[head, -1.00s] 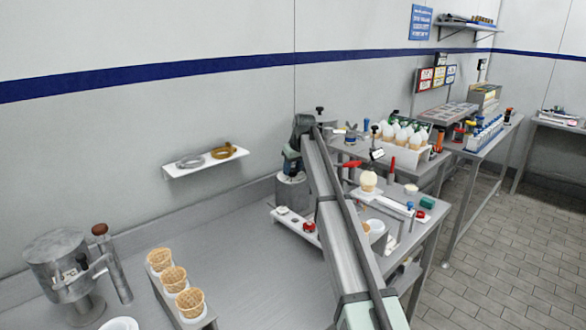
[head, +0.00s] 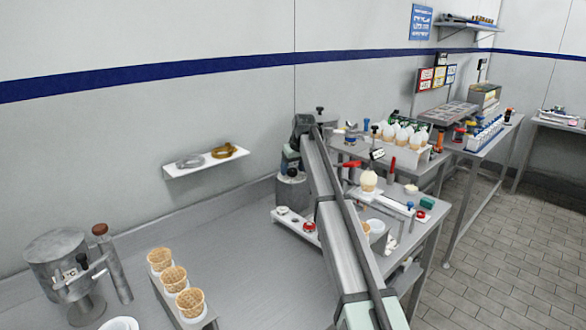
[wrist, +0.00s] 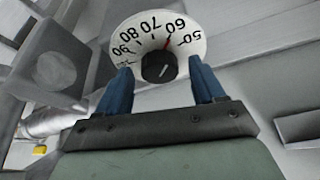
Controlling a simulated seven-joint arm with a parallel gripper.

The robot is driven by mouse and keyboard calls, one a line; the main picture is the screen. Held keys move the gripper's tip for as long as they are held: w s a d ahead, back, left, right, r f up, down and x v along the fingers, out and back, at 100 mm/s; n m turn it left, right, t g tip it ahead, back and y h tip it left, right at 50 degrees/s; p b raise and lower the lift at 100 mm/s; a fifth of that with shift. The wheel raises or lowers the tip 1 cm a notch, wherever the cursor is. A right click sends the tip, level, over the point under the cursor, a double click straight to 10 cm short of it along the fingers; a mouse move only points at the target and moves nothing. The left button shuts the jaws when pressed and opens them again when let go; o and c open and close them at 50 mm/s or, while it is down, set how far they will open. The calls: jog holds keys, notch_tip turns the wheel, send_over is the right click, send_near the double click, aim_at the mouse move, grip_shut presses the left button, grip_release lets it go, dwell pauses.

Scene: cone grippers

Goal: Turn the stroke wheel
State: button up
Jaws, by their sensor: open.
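In the wrist view a round white dial (wrist: 130,32) carries black numbers from about 50 to 90 and a red mark. A dark round knob (wrist: 159,67) sits at its centre; this looks like the stroke wheel. My gripper (wrist: 162,78) is open, with one blue finger on each side of the knob, over the lower part of the dial. I cannot tell whether the fingers touch anything. In the head view my gripper (head: 290,163) is at the far end of my arm, by the wall, and the dial cannot be made out there.
Waffle cones (head: 174,278) stand in a holder at the front left, beside a metal machine (head: 62,268). Side tables with cones and tools stand at the right. The middle of the counter (head: 215,225) is clear.

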jog(key=shift+r, duration=0.1)
jog(key=v, duration=1.3)
jog(key=shift+s+r, duration=0.2)
jog(key=shift+r, duration=0.05)
jog(key=shift+d, duration=0.1)
